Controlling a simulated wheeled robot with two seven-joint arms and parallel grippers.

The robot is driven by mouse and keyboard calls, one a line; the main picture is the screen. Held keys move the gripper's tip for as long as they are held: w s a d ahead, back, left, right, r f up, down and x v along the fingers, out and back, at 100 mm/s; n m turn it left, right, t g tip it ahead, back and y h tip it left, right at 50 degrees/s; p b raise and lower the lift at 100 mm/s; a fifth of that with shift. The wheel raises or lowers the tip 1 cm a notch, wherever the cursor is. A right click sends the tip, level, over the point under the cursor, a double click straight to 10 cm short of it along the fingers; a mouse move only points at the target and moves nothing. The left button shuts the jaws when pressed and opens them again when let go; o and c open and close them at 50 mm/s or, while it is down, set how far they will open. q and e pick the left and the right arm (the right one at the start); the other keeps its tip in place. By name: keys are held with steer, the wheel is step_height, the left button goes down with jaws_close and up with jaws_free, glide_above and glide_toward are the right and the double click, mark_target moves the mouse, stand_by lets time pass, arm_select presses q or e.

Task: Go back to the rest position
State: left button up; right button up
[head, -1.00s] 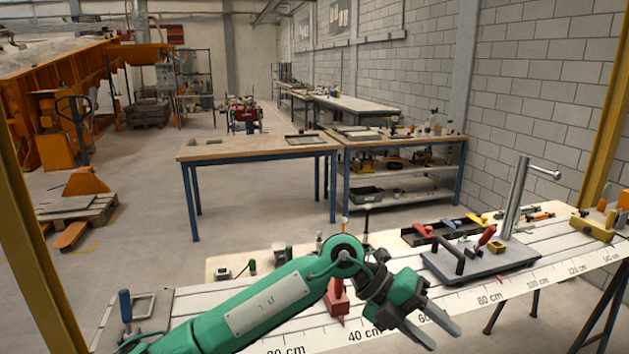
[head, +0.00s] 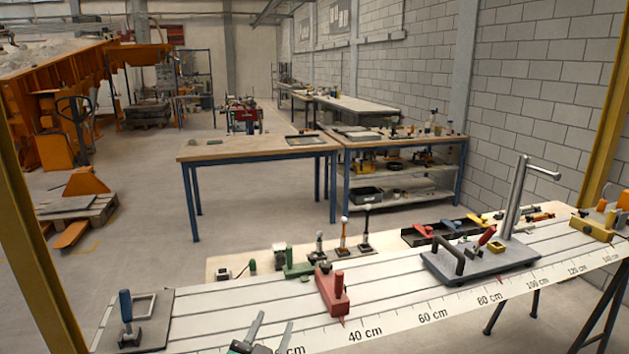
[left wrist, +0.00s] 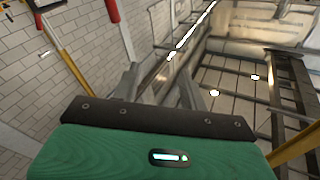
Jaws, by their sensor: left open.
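My left gripper (head: 274,319) shows at the bottom edge of the head view, just left of the middle. Its two grey fingers stand apart with nothing between them. The rest of the left arm is below the picture. In the left wrist view my left gripper (left wrist: 158,80) points at the wall and ceiling, and its fingers are spread and empty. My right gripper and arm are in neither view.
The long bench with a centimetre scale (head: 398,328) runs across the front. It carries a red block (head: 332,291), a grey plate with a post (head: 490,265) and a framed plate with a blue handle (head: 152,337). Yellow posts (head: 45,235) flank it.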

arm_select(q)
steer(key=s+a+f+n+g+y, duration=0.2)
steer(key=s+a+f+g, duration=0.3)
steer(key=f, duration=0.4)
steer(key=s+a+f+n+g+y, duration=0.2)
steer(key=s+a+f+g, duration=0.1)
steer(key=s+a+f, duration=0.4)
steer(key=s+a+f+g, duration=0.1)
steer(key=s+f+g, duration=0.3)
steer(key=s, duration=0.5)
steer(key=s+a+f+g, duration=0.2)
steer(key=s+f+g, duration=0.2)
steer(key=s, duration=0.5)
step_height(320, 180, down, 27)
steer(key=p, duration=0.3)
steer(key=s+a+f+g+p, duration=0.2)
steer(key=s+a+f, duration=0.1)
steer(key=s+f, duration=1.5)
steer(key=shift+s+m, duration=0.3)
steer(key=shift+s, duration=0.45)
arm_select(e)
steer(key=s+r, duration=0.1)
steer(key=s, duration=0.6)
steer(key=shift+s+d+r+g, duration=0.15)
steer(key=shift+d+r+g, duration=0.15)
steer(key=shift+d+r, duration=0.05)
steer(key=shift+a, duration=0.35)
